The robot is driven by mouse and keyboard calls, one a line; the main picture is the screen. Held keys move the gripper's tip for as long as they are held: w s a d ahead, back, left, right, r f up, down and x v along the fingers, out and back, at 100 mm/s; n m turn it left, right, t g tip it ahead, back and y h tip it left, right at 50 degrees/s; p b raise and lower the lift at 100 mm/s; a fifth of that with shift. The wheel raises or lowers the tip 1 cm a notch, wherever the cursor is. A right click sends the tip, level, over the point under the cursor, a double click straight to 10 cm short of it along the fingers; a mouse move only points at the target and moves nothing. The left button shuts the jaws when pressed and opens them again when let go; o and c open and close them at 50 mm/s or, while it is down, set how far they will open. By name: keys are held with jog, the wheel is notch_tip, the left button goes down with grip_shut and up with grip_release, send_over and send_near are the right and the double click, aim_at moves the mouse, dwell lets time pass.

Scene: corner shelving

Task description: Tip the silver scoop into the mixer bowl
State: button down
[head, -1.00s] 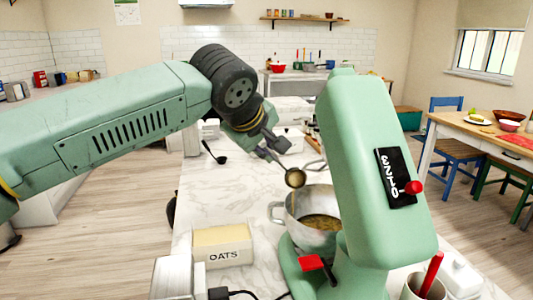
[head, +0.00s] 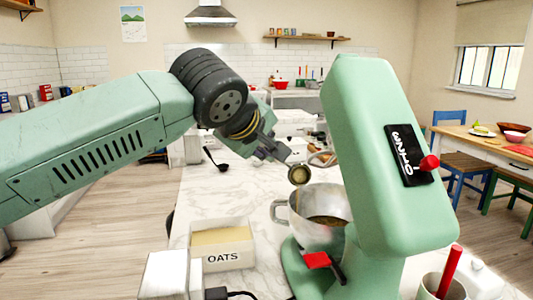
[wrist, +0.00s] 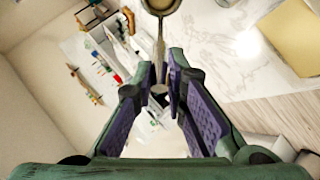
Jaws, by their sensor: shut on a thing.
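My gripper (head: 281,155) is shut on the handle of the silver scoop (head: 299,174). The scoop is a small round cup at the end of a thin handle. In the head view it hangs above the left rim of the mixer bowl (head: 293,219), apart from it. Its round opening partly faces the camera, and a tan inside shows. In the wrist view the scoop (wrist: 160,40) runs from between the finger pads (wrist: 165,80) to the top edge, where its cup is cut off. The metal mixer bowl holds something brown and stands under the green mixer (head: 385,160).
An open oats box (head: 222,259) stands left of the bowl on the marble counter (head: 225,190). A black ladle (head: 215,160) lies farther back. The mixer's tall head stands close on the right of my gripper. A cup (head: 440,288) stands at the front right.

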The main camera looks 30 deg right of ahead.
jog(key=shift+s+a+f+t+h+b, duration=0.7)
jog(key=shift+f+b, duration=0.15)
jog(key=shift+b, duration=2.65)
jog(key=f+t+h+b, duration=0.1)
jog(key=b, duration=0.4)
jog(key=s+a+f+t+h+b, duration=0.1)
jog(key=b, duration=0.4)
jog(key=shift+s+a+f, duration=0.15)
jog(key=f+t+h+b, duration=0.1)
jog(key=b, duration=0.4)
jog(key=s+a+f+b, duration=0.1)
jog(key=b, duration=0.5)
jog(key=shift+f+t+h, duration=0.15)
jog(key=shift+t+h, duration=0.25)
jog(key=b, duration=0.2)
jog(key=t+h+b, duration=0.1)
jog(key=b, duration=0.2)
jog(key=shift+s+a+f, duration=0.15)
jog(key=shift+s+f, duration=0.1)
jog(key=shift+f, duration=0.1)
jog(key=shift+r, duration=0.15)
